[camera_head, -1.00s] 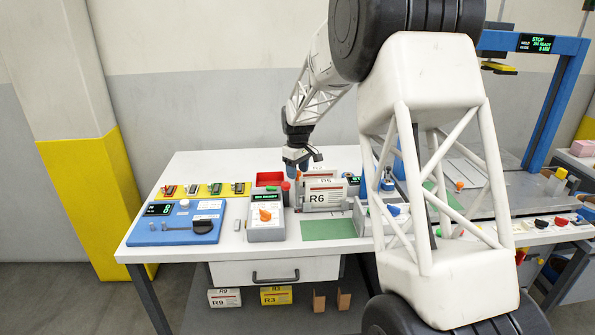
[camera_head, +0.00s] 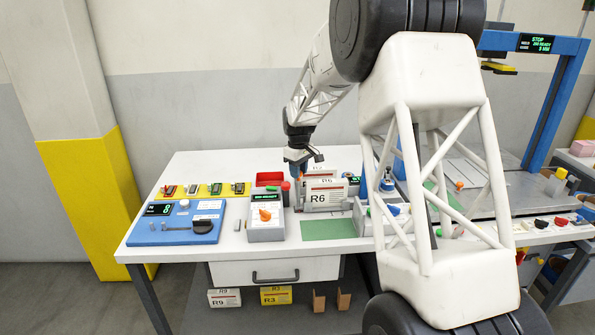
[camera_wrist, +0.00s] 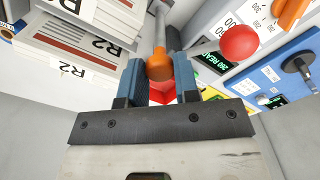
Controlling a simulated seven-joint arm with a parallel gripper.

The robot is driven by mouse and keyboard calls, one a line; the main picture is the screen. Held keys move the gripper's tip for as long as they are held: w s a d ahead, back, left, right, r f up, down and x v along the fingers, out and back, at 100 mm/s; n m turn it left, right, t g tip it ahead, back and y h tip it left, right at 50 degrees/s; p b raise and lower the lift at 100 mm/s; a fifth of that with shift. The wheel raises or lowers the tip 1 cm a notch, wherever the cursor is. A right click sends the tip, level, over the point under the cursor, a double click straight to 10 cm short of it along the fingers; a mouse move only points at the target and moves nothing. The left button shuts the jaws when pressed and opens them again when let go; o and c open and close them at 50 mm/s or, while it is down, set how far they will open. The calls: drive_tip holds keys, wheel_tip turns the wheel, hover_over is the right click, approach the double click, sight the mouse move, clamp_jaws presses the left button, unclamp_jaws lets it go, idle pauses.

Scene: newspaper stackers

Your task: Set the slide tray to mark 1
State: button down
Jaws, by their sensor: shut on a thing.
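My gripper (camera_head: 298,160) is in the middle of the table, just left of the R6 stack. Its blue fingers (camera_wrist: 160,80) are shut on an orange knob (camera_wrist: 158,66) at the end of a grey post (camera_wrist: 160,25), which shows best in the wrist view. In the head view the orange knob (camera_head: 300,174) is partly covered by the fingers. The post stands beside the R6 stack (camera_head: 323,193). I cannot tell which part is the slide tray, and no mark 1 can be read. The fingers hide part of the knob's sides.
A grey control box (camera_head: 266,220) with an orange dial and a red button (camera_wrist: 240,43) stands close to the left. A red bin (camera_head: 269,180) is behind it. A blue panel (camera_head: 175,222) lies at far left. A green mat (camera_head: 328,230) is in front.

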drive_tip(key=shift+d, duration=5.8)
drive_tip(key=c, duration=0.9)
unclamp_jaws()
drive_tip(key=shift+o, duration=0.2)
drive_tip(key=shift+r, duration=0.15)
wheel_tip(320, 180, up, 8)
drive_tip(key=shift+f, duration=0.25)
drive_tip(key=shift+s, duration=0.1)
